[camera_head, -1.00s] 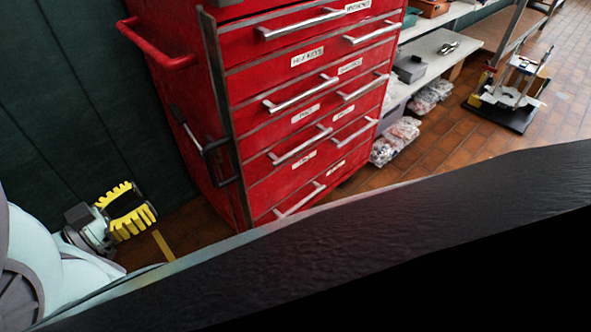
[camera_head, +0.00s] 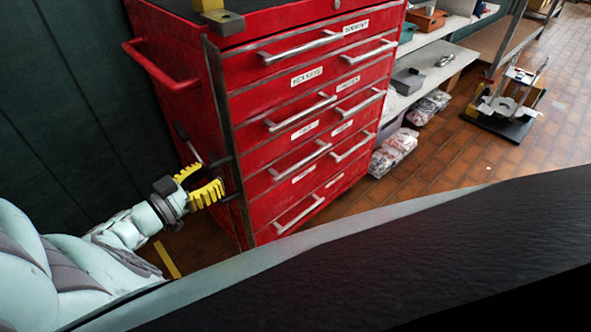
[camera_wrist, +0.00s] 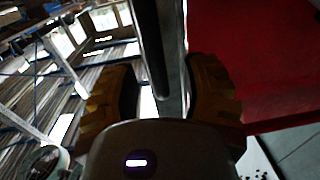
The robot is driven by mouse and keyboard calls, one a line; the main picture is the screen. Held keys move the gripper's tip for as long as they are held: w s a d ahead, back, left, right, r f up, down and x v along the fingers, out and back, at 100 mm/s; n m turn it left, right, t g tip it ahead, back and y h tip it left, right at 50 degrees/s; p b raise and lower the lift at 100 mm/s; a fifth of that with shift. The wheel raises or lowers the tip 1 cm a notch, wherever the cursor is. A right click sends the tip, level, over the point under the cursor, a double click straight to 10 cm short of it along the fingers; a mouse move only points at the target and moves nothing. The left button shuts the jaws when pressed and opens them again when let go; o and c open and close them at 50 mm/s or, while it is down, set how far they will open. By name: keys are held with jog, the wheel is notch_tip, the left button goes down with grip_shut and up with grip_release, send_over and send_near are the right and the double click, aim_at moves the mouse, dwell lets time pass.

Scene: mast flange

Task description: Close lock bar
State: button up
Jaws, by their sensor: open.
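The red tool cabinet (camera_head: 305,130) stands in the middle of the head view. A dark grey vertical strip, which looks like the lock bar (camera_head: 220,90), runs down its left front edge. A black handle part (camera_head: 229,162) shows at mid-height there, partly hidden by my gripper. My gripper (camera_head: 212,177) has yellow fingers, open, beside this handle at the cabinet's left side. In the wrist view, a dark bar (camera_wrist: 150,40) runs between the spread fingers of my gripper (camera_wrist: 163,78). I cannot tell whether the fingers touch it.
A red push handle (camera_head: 160,68) sticks out from the cabinet's left side, above my gripper. A dark green wall (camera_head: 80,90) is close on the left. Shelves (camera_head: 430,75) with boxes and bags stand to the right. Brown tiled floor (camera_head: 460,160) is open there.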

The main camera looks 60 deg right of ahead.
jog(key=shift+s+d, duration=0.15)
jog(key=shift+d, duration=0.35)
jog(key=shift+c, duration=0.2)
grip_shut()
